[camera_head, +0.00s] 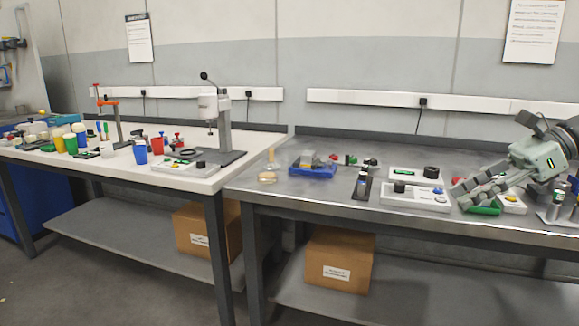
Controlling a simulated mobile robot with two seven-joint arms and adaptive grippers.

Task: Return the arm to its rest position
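My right arm comes in from the right edge, and its grey gripper (459,195) hangs over the right part of the metal workbench (310,193). Its two fingers point left and a little down. They look spread apart with nothing between them. The gripper partly covers a green object (484,210) and a white box (512,204) behind and below it. My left gripper is not in view.
A blue tray (313,171), a dark stand (362,187) and a small wooden piece (268,177) stand on the metal bench. The white table (120,170) at left holds cups and a press (217,125). Cardboard boxes (340,262) sit on the lower shelves.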

